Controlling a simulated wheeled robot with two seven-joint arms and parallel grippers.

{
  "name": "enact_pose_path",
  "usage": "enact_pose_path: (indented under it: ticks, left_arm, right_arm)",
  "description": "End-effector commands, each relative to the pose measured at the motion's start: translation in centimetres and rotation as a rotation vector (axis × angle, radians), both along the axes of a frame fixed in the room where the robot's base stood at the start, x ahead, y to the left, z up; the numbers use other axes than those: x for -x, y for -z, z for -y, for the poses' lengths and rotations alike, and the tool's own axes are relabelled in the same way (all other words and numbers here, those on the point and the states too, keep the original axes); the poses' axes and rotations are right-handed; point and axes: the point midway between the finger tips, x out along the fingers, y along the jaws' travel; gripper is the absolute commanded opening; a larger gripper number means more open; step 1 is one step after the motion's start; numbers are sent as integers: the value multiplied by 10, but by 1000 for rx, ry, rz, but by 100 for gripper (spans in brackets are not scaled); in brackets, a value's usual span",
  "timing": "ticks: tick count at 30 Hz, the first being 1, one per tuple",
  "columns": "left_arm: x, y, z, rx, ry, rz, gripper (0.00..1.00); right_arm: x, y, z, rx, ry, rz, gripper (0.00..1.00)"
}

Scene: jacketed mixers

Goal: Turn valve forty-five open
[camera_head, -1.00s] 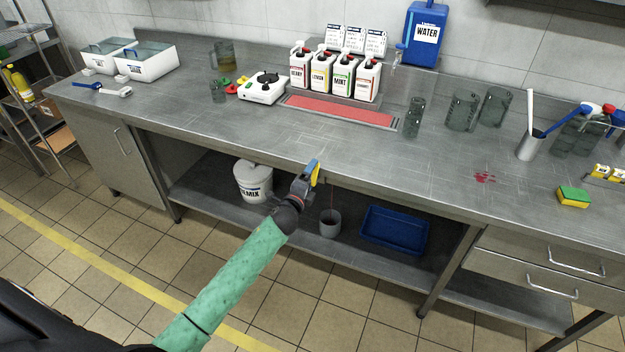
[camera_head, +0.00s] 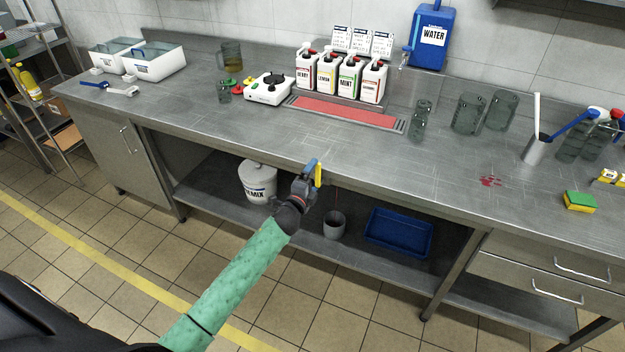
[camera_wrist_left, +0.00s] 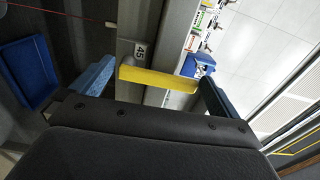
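The valve has a yellow lever handle (camera_wrist_left: 158,77), and a label (camera_wrist_left: 140,50) reading 45 sits beside it in the left wrist view. In the head view the yellow handle (camera_head: 319,175) shows at the bench's front edge. My left gripper (camera_wrist_left: 155,90) is open, its blue fingers wide apart with the handle lying lengthwise between them. The handle's right end is close to the right finger; I cannot tell whether they touch. In the head view my left gripper (camera_head: 313,174) partly hides the valve. My right gripper is not in view.
The steel bench top (camera_head: 400,175) is clear above the valve. Labelled jugs (camera_head: 347,80) stand at the back. A drawer handle (camera_head: 580,270) juts out at right.

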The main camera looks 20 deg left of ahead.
Motion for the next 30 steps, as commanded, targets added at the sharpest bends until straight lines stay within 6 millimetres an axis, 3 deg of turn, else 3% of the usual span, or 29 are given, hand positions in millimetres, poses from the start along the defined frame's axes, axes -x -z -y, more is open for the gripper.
enact_pose_path:
  ticks: [6, 11, 13, 19, 30]
  left_arm:
    - [2, 0, 0, -1, 1, 1, 100]
    - [15, 2, 0, -1, 1, 0, 100]
    - [25, 2, 0, -1, 1, 0, 100]
    - [54, 3, -2, -1, 1, -1, 100]
    - [78, 0, -3, 0, 0, 0, 100]
  right_arm:
    - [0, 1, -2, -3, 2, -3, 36]
    - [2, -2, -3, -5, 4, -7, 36]
    - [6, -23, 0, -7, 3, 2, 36]
    - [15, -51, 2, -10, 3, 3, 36]
    - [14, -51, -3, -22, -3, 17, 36]
